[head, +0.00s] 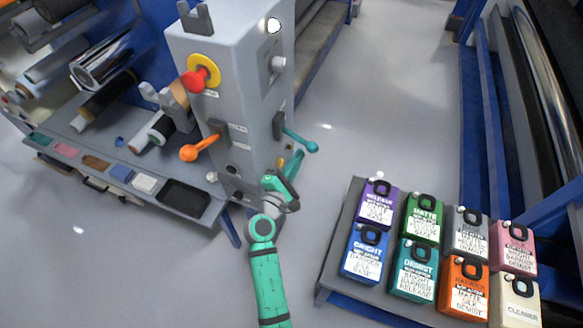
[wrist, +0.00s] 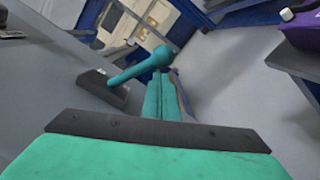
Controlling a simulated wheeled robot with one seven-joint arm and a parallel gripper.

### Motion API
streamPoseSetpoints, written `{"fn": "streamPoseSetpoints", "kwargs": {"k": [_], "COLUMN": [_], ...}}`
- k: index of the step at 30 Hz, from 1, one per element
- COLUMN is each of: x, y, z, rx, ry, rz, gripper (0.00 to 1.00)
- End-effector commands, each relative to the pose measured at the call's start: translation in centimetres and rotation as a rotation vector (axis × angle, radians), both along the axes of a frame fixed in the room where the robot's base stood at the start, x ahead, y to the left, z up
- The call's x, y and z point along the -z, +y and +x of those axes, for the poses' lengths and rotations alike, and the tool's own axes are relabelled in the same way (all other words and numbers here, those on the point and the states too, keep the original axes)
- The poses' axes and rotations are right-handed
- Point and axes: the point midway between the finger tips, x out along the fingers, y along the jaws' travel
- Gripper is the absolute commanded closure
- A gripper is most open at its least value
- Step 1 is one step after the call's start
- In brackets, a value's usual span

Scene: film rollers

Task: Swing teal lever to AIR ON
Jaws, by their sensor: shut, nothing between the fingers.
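The teal lever (head: 299,140) is on the right side face of the grey control cabinet (head: 213,60). It sticks out to the right and slightly down from a dark mount. In the wrist view the teal lever (wrist: 134,71) runs from its dark plate at left up to a round knob. My gripper (head: 297,158) is shut and empty, just below the lever in the head view. In the wrist view my gripper's fingertips (wrist: 160,78) are together, close under the knob. I cannot tell whether they touch it. No AIR ON marking is readable.
An orange lever (head: 198,148) and a red knob on a yellow disc (head: 201,75) are on the cabinet's front face. A grey table (head: 336,250) with several colored jugs stands at right. Open floor lies between the cabinet and the blue frame at right.

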Motion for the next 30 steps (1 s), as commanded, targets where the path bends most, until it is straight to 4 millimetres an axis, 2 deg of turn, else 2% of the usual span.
{"fn": "streamPoseSetpoints", "kwargs": {"k": [7, 18, 30], "x": [0.0, -0.1, -0.7], "y": [-0.5, -0.5, -1.7], "z": [1.2, 1.2, 1.0], "rx": [0.001, 0.001, 0.012], "ry": [0.0, 0.001, 0.023], "rz": [0.0, -0.003, -0.069], "gripper": [1.0, 1.0, 1.0]}}
